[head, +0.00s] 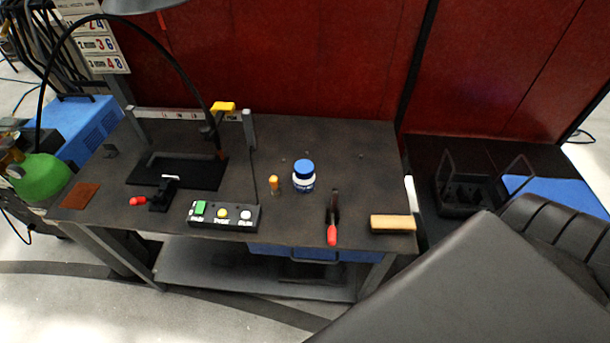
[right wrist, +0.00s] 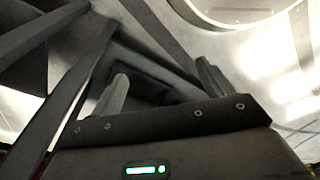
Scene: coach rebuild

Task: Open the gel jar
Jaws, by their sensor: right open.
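The gel jar (head: 303,181) is a small white jar with a blue lid (head: 304,166). It stands upright on the dark workbench (head: 350,150), right of the middle, with its lid on. My right gripper (right wrist: 160,88) shows only in the right wrist view. Its two fingers are apart with nothing between them, away from the jar. My left gripper is in neither view.
Near the jar are an orange-topped small item (head: 273,184), a button box (head: 224,215), a red-handled tool (head: 333,220) and a wooden block (head: 393,223). A black fixture (head: 178,172) stands left. A black padded seat (head: 450,285) fills the lower right.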

